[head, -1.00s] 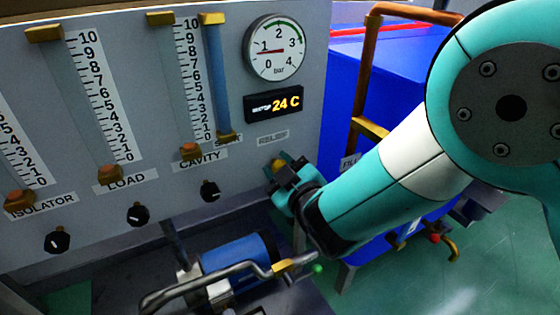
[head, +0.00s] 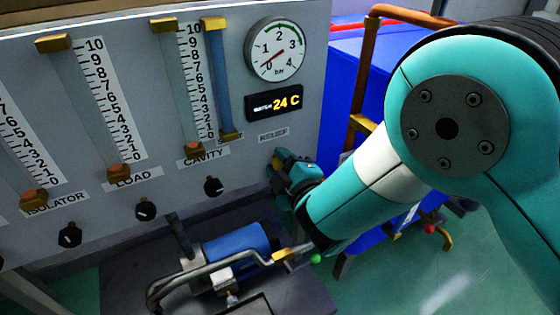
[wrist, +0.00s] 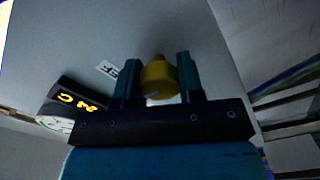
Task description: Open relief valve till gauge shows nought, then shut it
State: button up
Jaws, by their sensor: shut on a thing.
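The relief valve is a yellow knob (wrist: 158,80) on the grey panel, below the label RELIEF (head: 273,135). My gripper (head: 279,162) is at the panel there, and in the wrist view its two fingers (wrist: 158,68) stand either side of the knob, shut on it. In the head view the knob is mostly hidden by my gripper. The round pressure gauge (head: 275,50), marked 0 to 4 bar, sits above on the panel.
A display (head: 274,103) reads 24 C under the gauge. Flow tubes and black knobs (head: 213,187) line the panel to the left. A blue pump (head: 237,249) with bent pipework stands below my gripper. A copper pipe (head: 361,80) and blue cabinet stand to the right.

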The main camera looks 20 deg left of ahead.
jog(key=o, duration=0.9)
jog(key=shift+o, duration=0.2)
jog(key=shift+s+d+f+b, duration=0.25)
jog(key=shift+s+d+b, duration=0.1)
jog(key=shift+b, duration=0.75)
jog(key=b+v, duration=1.6)
jog(key=b, duration=0.1)
jog(key=shift+s+r, duration=0.15)
jog(key=shift+r, duration=0.1)
jog(key=shift+d, duration=0.15)
